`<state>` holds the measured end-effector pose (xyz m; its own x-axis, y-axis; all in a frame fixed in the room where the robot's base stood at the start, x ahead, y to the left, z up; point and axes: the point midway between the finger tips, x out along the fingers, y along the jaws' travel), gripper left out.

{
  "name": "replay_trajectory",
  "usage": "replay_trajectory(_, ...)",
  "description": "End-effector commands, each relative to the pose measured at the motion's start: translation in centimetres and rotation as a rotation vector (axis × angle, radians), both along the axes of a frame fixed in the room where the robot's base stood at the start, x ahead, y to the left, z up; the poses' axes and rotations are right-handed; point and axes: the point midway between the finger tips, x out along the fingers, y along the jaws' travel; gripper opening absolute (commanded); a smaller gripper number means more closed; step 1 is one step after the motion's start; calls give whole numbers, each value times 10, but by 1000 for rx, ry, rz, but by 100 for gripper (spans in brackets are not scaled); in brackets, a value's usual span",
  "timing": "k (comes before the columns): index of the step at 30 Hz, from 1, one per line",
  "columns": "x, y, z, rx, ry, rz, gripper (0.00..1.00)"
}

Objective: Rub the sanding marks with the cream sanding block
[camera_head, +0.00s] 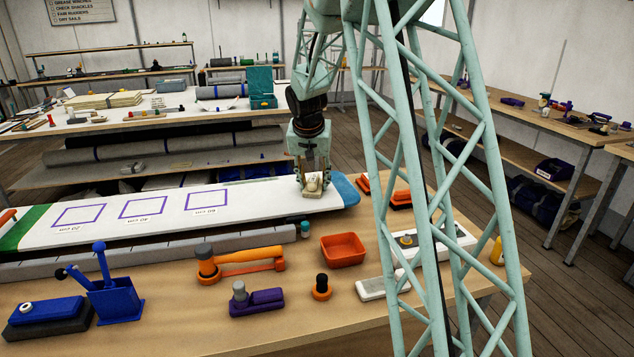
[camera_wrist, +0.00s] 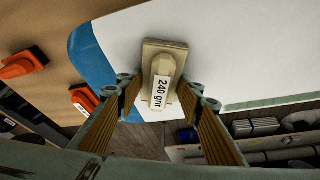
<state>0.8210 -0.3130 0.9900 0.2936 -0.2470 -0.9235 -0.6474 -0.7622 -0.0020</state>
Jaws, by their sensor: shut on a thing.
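The cream sanding block (camera_head: 314,185), with a white "240 grit" label, is between the fingers of my gripper (camera_head: 313,178). My gripper is shut on it, pointing down over the right part of the long white board (camera_head: 262,208), near its blue end. The wrist view shows the block (camera_wrist: 166,62) against the white surface, between both fingers. I cannot tell whether it touches the board. Three purple square outlines, labelled 20, 40 and 60 cm, lie on the board left of my gripper. I cannot make out separate sanding marks.
Orange-and-black blocks (camera_head: 398,199) sit beyond the blue end. In front of the board are an orange tray (camera_head: 343,249), a long orange tool (camera_head: 245,261), a purple tool (camera_head: 257,301) and a blue holder (camera_head: 115,298). Another table (camera_head: 120,124) stands behind.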

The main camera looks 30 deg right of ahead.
Motion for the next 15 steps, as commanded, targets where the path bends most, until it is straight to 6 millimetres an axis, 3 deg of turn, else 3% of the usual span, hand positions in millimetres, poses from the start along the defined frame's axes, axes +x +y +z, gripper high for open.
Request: replay_trajectory(15,3,11,-1,1,1,0,25)
